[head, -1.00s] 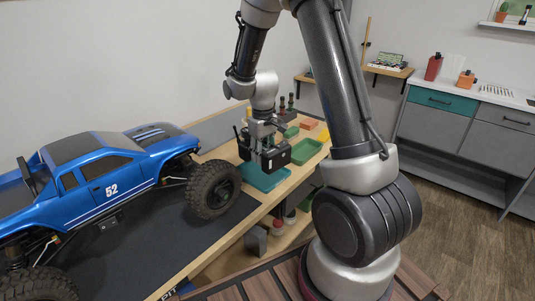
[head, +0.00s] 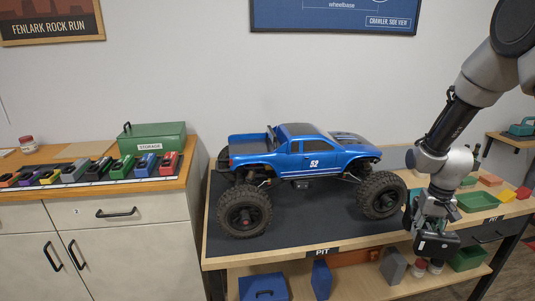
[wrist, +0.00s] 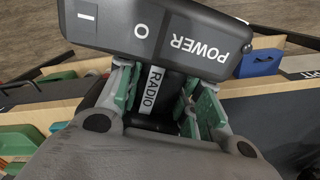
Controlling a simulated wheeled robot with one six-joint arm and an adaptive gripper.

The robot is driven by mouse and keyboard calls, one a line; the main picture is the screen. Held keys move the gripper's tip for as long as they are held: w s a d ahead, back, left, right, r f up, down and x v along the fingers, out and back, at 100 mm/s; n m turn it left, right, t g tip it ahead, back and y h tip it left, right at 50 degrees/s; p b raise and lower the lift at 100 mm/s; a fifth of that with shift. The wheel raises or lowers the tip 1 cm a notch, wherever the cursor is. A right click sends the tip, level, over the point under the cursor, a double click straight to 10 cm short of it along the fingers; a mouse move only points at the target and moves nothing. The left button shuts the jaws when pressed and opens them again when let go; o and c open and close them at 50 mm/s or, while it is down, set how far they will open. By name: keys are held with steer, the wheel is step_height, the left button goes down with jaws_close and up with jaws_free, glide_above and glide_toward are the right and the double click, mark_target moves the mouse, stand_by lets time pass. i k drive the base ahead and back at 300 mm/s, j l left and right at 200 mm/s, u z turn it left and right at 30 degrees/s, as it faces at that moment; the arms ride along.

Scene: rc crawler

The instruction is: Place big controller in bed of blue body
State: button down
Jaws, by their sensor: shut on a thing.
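My gripper (head: 432,222) is right of the truck's front wheel, at the bench's front edge. It is shut on the big controller (wrist: 155,35), a black box labelled POWER with a RADIO tag at the gripped part. The controller also shows below my gripper in the head view (head: 437,245), held in the air.
A storage counter at left carries several coloured small items and a green box (head: 152,135). Green trays (head: 477,201) and coloured blocks lie right of my gripper. A lower shelf holds a blue box (head: 263,287) and jars. The mat's front strip is clear.

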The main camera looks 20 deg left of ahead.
mark_target(250, 148)
steer(key=k+j, duration=0.1)
steer(key=j, duration=0.3)
steer(key=k+j, duration=0.1)
steer(key=j, duration=0.35)
steer(key=k+j, duration=0.1)
steer(key=j, duration=0.3)
steer(key=k+j, duration=0.1)
steer(key=j, duration=0.3)
steer(key=k+j, duration=0.1)
steer(key=j, duration=0.3)
steer(key=k+j, duration=0.1)
steer(key=j, duration=0.35)
steer(key=k+j, duration=0.15)
steer(key=j, duration=0.25)
steer(key=i+j+u, duration=0.15)
steer(key=u, duration=0.15)
